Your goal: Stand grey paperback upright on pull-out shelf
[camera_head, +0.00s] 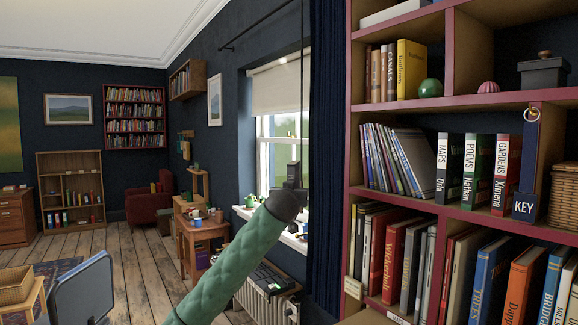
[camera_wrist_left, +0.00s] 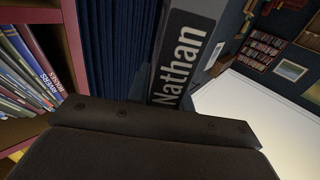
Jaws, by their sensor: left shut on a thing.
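My left gripper (camera_head: 293,180) is raised in front of the window, beside the dark blue curtain, at the end of my green-sleeved arm. It is shut on a grey book (camera_wrist_left: 182,58), whose spine shows a dark label reading "Nathan" in the left wrist view. The book's lower part is hidden behind the dark gripper body there. In the head view I cannot make out the book clearly at the gripper. A pale wooden board (camera_head: 364,318) shows at the bottom edge below the bookcase; I cannot tell if it is the pull-out shelf. My right gripper is not in view.
A radiator (camera_head: 265,295) stands under the window. Wooden floor (camera_head: 145,275) is open at left.

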